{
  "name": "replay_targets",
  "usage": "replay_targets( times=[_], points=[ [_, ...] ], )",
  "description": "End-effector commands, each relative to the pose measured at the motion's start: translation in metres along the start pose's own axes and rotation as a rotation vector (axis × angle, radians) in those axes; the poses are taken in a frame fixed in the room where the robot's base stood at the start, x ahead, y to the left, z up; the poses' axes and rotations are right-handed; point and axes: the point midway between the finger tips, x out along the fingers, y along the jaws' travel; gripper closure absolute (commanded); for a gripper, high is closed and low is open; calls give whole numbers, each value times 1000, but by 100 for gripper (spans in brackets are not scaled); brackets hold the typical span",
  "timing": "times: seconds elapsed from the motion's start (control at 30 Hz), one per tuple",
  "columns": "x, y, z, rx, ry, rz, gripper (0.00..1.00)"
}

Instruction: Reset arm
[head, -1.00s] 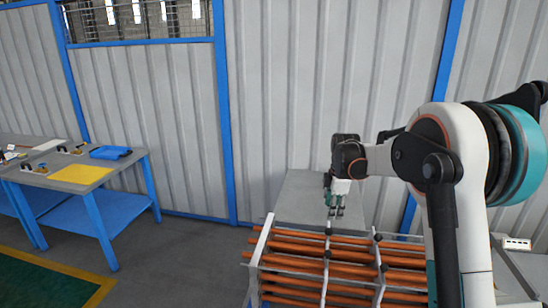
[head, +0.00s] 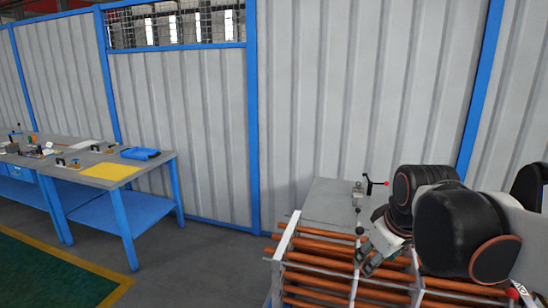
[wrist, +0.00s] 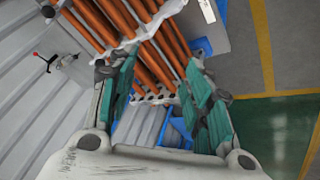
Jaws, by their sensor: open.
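My gripper (head: 369,261) is at the lower right in the head view, over the rack of orange-brown tubes (head: 318,265). In the wrist view my gripper (wrist: 155,68) shows two teal-padded fingers spread apart with nothing between them. The tubes (wrist: 122,20) lie in pale notched holders beyond the fingers. My arm reaches in from the right edge of the head view, folded low, and hides part of the rack.
A grey table top (head: 330,205) with a small red-tipped lever device (head: 374,186) stands behind the rack, against the corrugated wall. At left, a blue workbench (head: 125,205) holds a yellow sheet (head: 110,171) and a blue item (head: 140,153). The floor between is clear.

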Motion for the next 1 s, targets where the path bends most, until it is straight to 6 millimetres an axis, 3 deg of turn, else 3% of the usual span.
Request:
replay_targets(
  times=[0.03,0.3,0.5,0.67,1.0],
  points=[
    [4,-13,18,43,12,4,54],
    [18,-65,91,303,88,20,54],
    [32,-90,129,444,131,20,54],
    [37,-98,140,492,145,18,54],
    [36,-98,140,497,146,18,54]
  ],
)
